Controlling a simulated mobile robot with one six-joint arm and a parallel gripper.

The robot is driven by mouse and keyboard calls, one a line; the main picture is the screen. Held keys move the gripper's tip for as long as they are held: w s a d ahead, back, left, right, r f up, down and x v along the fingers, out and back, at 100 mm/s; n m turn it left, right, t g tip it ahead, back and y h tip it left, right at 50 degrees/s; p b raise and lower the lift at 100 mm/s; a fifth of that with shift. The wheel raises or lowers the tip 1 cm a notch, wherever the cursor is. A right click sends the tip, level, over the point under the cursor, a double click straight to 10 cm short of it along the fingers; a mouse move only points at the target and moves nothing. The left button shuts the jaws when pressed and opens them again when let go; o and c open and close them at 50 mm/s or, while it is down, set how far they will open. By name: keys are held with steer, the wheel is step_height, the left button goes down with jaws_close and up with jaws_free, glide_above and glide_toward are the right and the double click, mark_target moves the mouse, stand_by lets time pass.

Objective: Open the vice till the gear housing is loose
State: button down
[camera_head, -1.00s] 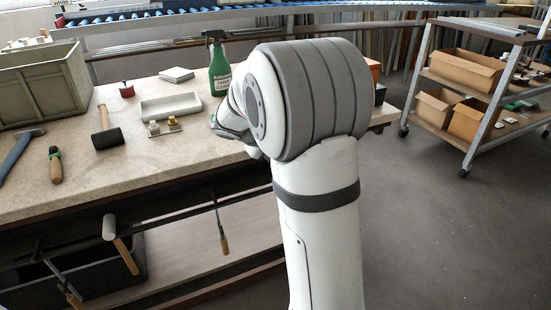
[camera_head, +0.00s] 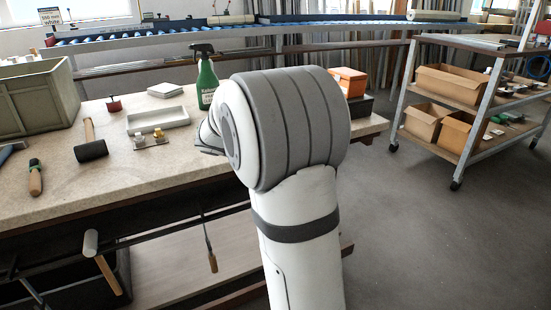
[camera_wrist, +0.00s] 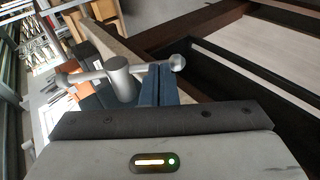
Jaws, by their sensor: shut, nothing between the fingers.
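In the wrist view my gripper (camera_wrist: 158,77) has its two blue-grey fingers close together, with nothing seen between them. They are beside the vice handle (camera_wrist: 121,78), a grey rounded screw head with a cross bar. The bar's ball end (camera_wrist: 177,62) shows just right of the fingertips. Whether the fingers touch the bar I cannot tell. A blue body, probably the vice (camera_wrist: 96,97), shows partly behind the handle. I cannot make out the gear housing. In the head view my arm hides the gripper and the vice.
The workbench (camera_head: 60,185) carries a green spray bottle (camera_head: 205,78), a white tray (camera_head: 157,119), a mallet (camera_head: 90,148) and a large grey-green bin (camera_head: 35,98). An orange box (camera_head: 348,82) stands behind my arm. A trolley (camera_head: 480,45) with cardboard boxes stands right. Open floor lies between.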

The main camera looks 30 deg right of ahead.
steer(key=shift+s, duration=0.1)
steer(key=a+f+p+v, duration=0.1)
steer(key=p+v, duration=0.1)
steer(key=v, duration=1.1)
steer(key=shift+a, duration=0.35)
steer(key=c, duration=2.2)
jaws_free()
steer(key=shift+r, duration=0.1)
